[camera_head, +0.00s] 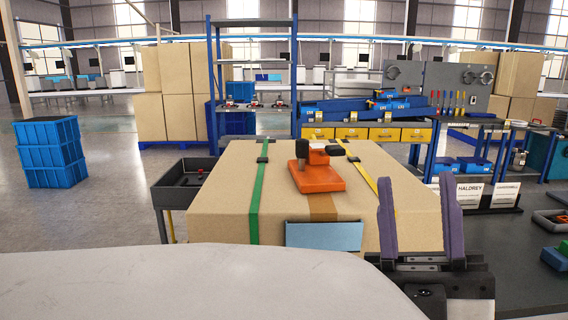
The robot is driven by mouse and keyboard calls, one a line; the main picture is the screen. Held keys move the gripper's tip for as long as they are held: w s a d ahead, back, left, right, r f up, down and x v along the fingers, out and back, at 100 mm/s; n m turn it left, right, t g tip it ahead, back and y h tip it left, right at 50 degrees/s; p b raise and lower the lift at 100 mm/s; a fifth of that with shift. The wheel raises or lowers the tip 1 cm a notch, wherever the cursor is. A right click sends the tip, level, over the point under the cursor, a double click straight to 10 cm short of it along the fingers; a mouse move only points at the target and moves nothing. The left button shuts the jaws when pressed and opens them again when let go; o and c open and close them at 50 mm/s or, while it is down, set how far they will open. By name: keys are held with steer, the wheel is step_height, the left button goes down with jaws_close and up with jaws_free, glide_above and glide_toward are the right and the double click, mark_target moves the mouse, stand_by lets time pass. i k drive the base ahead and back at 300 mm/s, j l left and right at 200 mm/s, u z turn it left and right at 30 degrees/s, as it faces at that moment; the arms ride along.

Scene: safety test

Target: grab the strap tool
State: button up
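The strap tool (318,178), orange with a dark upright part and a black-tipped handle, sits on top of a large cardboard box (210,205). It stands over the brown tape strip, between a green strap (257,195) and a yellow strap (367,180). My gripper (416,181) is at the lower right, its two purple fingers pointing up and spread apart. It is open, with nothing seen between the fingers. It is nearer to the camera than the tool and to its right, apart from it. The fingers hide part of the box's right side.
A dark cart (180,187) stands left of the box, and blue crates (50,150) are stacked further left. A blue shelf rack (252,80) and a workbench with yellow drawers (382,133) stand behind. Parts trays (552,218) lie at the right. The box top around the tool is mostly clear.

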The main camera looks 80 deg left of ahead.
mark_target(312, 172)
steer(key=u, duration=2.05)
steer(key=l+u, duration=0.1)
steer(key=u, duration=0.2)
steer(key=i+l, duration=0.05)
